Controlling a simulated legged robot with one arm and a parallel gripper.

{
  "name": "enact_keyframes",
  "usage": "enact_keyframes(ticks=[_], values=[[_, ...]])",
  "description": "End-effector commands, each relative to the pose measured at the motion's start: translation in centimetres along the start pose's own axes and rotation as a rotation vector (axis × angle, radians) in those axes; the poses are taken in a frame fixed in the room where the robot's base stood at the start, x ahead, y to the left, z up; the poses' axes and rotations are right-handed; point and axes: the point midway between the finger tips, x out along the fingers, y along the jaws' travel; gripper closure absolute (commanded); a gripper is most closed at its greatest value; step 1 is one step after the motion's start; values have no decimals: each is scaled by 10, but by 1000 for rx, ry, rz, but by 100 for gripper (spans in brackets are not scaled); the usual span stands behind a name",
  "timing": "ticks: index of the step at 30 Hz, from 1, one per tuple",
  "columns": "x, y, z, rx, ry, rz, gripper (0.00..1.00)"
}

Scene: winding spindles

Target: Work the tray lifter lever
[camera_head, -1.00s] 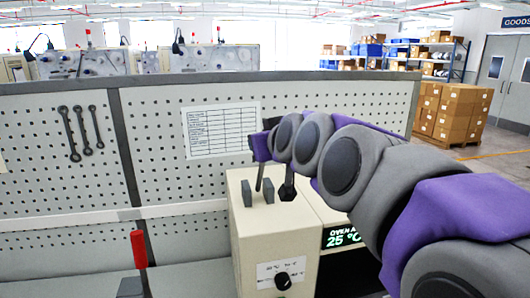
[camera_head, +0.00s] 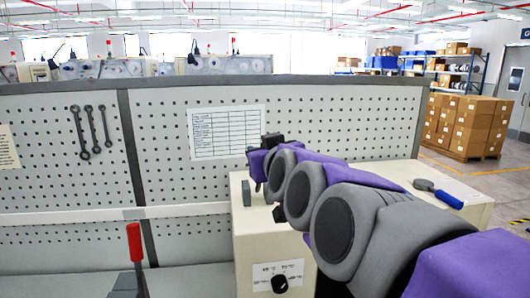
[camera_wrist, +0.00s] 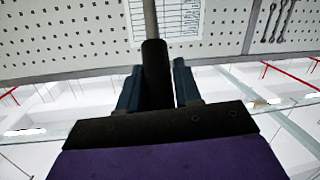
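The tray lifter lever appears to be the thin lever rising between grey upright plates (camera_head: 246,193) on top of a cream box (camera_head: 262,245). My arm hides most of it in the head view. In the wrist view, the lever's black grip (camera_wrist: 155,72) and grey shaft sit between the two dark blue fingers of my gripper (camera_wrist: 157,88). In the head view my gripper (camera_head: 258,168) is above the box top.
A red-handled lever (camera_head: 135,243) stands at the lower left. A pegboard (camera_head: 170,135) with hanging wrenches and a paper chart (camera_head: 227,132) rises behind the box. A blue-handled tool (camera_head: 440,194) lies on a cream surface to the right. Stacked cartons (camera_head: 462,128) stand farther back.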

Motion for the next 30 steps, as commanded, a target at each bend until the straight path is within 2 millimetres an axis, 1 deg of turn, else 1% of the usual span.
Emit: enact_keyframes(ticks=[1, 6, 13, 17, 20, 30], values=[[1, -2, 5, 0, -12, -4, 63], [2, -1, 4, 0, -9, -3, 47], [2, 0, 3, 0, -6, -2, 47], [-4, 0, 2, 1, -5, -2, 47], [-13, 0, 2, 1, -6, -2, 47], [-63, 0, 1, 1, -5, -2, 47]])
